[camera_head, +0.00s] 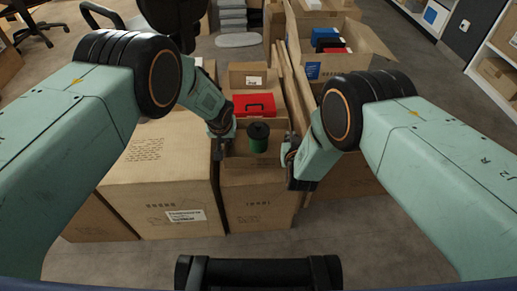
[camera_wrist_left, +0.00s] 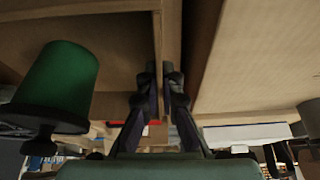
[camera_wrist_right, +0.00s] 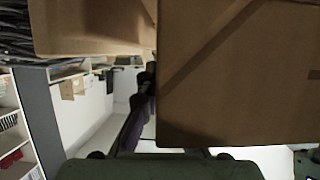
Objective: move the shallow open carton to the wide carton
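The shallow open carton (camera_head: 240,162) sits in front of me on a tall carton. A green can with a black top (camera_head: 258,138) stands in it; it also shows in the left wrist view (camera_wrist_left: 62,75). My left gripper (camera_head: 219,146) is at its left wall. In the left wrist view its fingers (camera_wrist_left: 162,85) close on either side of a thin cardboard wall (camera_wrist_left: 168,30). My right gripper (camera_head: 289,160) is at its right side. In the right wrist view one finger (camera_wrist_right: 146,95) shows beside a carton face (camera_wrist_right: 240,90), which hides the other. A wide carton (camera_head: 158,185) stands at left.
A red case (camera_head: 254,105) and a small carton (camera_head: 248,75) lie just behind. A large open carton (camera_head: 335,62) with blue and red boxes is at the back right. A tall carton (camera_head: 258,207) stands below. Shelves are at far right. Floor is clear in front.

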